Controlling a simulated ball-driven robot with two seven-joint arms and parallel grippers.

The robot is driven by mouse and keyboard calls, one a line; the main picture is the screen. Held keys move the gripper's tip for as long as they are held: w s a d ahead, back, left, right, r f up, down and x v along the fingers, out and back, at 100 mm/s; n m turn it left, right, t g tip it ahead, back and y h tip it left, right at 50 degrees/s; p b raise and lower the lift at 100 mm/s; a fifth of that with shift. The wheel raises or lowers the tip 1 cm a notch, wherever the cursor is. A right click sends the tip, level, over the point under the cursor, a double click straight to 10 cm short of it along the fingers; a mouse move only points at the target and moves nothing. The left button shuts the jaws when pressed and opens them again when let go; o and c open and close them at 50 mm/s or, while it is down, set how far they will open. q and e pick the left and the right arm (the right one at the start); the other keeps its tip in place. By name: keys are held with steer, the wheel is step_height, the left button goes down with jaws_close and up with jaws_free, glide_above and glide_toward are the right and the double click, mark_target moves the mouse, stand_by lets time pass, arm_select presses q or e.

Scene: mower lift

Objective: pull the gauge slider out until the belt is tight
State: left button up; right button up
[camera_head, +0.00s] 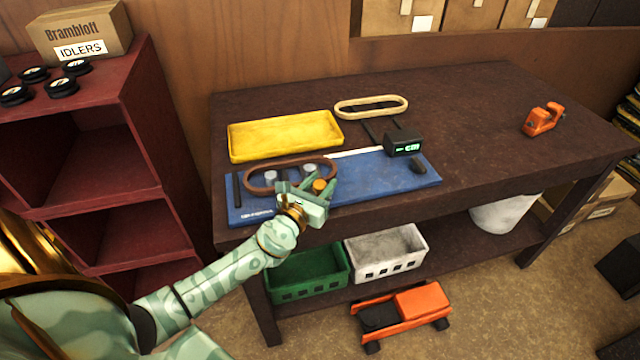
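The blue gauge board (375,180) lies along the front of the dark workbench. A brown belt (262,189) loops around two silver pulleys (270,177) at its left part. An orange knob (319,185), which may belong to the slider, shows beside the belt's right end. A dark readout (404,143) with green digits stands at the board's back right; I cannot read it surely. My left gripper (307,186) is over the board's front edge, its fingers at the belt's right end and close around the orange knob. Whether they touch or grip it is hidden. My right gripper is out of view.
A yellow tray (285,137) and a pale belt loop (371,107) lie behind the board. An orange tool (543,118) sits at the bench's right. The bench's right half is mostly clear.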

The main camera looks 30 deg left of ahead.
arm_select(q)
jaws_close()
steer(key=w+d, duration=0.4)
steer(key=shift+w, duration=0.3)
steer(key=shift+o, duration=2.2)
jaws_free()
steer(key=s+d, duration=0.1)
steer(key=s, duration=1.5)
steer(key=shift+s+p, duration=0.15)
steer(key=shift+p, duration=0.3)
